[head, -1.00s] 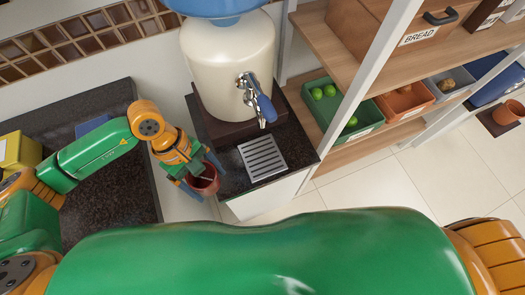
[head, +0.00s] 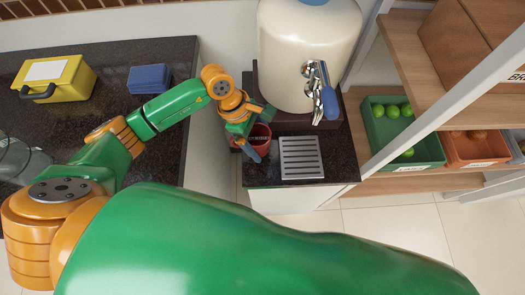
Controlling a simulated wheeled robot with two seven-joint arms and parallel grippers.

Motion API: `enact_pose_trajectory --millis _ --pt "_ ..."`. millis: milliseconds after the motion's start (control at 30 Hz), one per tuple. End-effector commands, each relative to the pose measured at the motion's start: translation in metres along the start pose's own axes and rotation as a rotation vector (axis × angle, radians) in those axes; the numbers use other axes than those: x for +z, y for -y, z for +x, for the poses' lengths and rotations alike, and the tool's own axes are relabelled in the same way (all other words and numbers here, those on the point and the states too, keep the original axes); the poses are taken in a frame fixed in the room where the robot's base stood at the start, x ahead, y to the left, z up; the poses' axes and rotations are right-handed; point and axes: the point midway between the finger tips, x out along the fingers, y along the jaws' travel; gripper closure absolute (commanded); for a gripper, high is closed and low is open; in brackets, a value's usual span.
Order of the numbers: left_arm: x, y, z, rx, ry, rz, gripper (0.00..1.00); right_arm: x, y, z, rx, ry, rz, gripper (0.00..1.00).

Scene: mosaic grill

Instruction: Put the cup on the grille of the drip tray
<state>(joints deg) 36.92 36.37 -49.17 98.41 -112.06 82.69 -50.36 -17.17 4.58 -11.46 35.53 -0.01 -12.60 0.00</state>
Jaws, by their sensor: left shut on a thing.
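The cup (head: 263,133) is reddish-brown and sits in the jaws of my left gripper (head: 253,146), which is shut on it. The gripper's fingers cover part of the cup. The cup is over the left part of the dark dispenser counter, just left of the drip tray's grille; its height above the counter is hard to tell. The grille (head: 301,158) is a silver slatted square, bare, in front of the water dispenser (head: 300,50). My right gripper is out of view.
The dispenser's metal tap with a blue lever (head: 329,101) hangs just behind and right of the grille. A shelf with a green crate (head: 425,149) of limes stands to the right. A dark worktop at left holds a yellow box (head: 68,80) and a blue block (head: 149,78).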

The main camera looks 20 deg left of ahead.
Motion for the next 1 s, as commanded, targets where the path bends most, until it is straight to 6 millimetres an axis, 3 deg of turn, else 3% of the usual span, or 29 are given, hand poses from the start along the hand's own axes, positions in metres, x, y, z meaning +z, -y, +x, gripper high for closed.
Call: enact_pose_trajectory --millis 33,167,333,667,700,733,1000 --pt "-0.007 -0.006 0.015 0.002 0.001 -0.001 0.77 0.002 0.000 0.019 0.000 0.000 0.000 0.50" --pt "-0.011 -0.015 0.021 0.001 -0.001 0.000 0.77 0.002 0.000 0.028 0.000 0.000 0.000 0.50" --pt "-0.023 -0.018 0.048 -0.001 0.000 -0.001 0.77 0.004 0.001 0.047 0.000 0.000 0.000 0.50" --pt "-0.024 -0.018 0.049 0.000 -0.002 0.001 0.77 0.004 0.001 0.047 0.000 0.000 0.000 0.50" --pt "-0.024 -0.017 0.048 0.000 -0.002 0.001 0.06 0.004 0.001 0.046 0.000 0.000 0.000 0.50" --pt "-0.024 -0.017 0.047 0.000 -0.002 0.001 0.00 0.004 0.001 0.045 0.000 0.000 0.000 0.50" --pt "-0.022 -0.017 0.043 -0.001 -0.002 0.001 0.00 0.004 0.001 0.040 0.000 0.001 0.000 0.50"
